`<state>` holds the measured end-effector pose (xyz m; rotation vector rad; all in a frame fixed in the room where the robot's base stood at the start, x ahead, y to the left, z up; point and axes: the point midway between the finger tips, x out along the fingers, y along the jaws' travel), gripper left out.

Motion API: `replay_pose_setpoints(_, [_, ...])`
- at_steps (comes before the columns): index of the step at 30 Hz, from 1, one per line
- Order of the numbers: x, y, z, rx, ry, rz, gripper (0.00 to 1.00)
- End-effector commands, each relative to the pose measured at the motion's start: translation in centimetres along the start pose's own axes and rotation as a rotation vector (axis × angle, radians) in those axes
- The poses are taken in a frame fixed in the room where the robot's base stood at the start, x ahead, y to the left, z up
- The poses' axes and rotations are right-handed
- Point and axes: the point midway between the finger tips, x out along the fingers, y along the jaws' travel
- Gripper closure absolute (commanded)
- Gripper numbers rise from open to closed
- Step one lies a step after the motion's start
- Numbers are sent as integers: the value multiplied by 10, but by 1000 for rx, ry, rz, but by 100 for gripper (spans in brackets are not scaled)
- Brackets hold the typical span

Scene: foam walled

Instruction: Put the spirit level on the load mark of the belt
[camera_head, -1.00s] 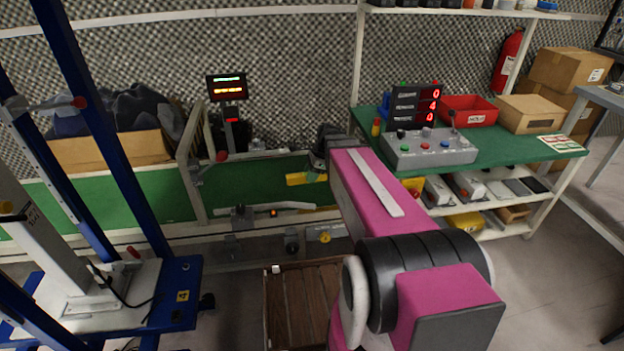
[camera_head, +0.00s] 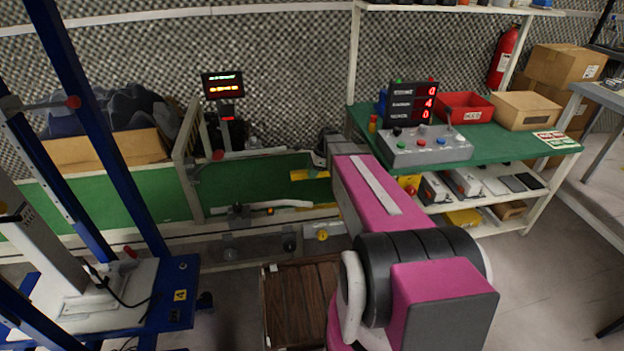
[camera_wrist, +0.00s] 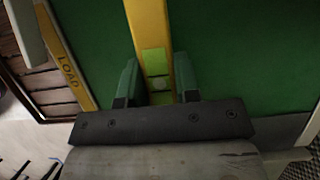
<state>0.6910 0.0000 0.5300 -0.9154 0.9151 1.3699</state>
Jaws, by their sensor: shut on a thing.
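The spirit level (camera_wrist: 149,35) is a yellow bar with a pale green vial window. It lies between the two green fingers of my gripper (camera_wrist: 160,85), which is shut on it. Its yellow end also shows in the head view (camera_head: 308,174), over the green belt (camera_head: 255,182). I cannot tell if it touches the belt. A yellow strip lettered LOAD (camera_wrist: 68,72) runs along the belt's edge, left of the level in the wrist view. In the head view, my arm hides the fingers and part of the level.
A wooden crate (camera_head: 300,300) stands on the floor in front of the belt. A white-framed gate (camera_head: 190,165) spans the belt at left. A green table (camera_head: 500,150) with a control box (camera_head: 425,146) stands at right. A blue-framed stand (camera_head: 95,150) is at left.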

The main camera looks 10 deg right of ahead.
Motion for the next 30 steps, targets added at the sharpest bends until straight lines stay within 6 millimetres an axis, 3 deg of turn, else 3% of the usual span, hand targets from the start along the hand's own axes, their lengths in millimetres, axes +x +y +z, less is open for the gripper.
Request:
replay_pose_setpoints(8, [32, 0, -13, 1, 0, 1, 98])
replay_pose_setpoints(20, [36, 1, -15, 0, 0, 0, 98])
replay_pose_setpoints(21, [36, 1, -14, 0, 0, -1, 57])
replay_pose_setpoints(22, [36, 1, -14, 0, 0, -1, 48])
replay_pose_setpoints(30, [35, 1, -14, 0, 0, 0, 45])
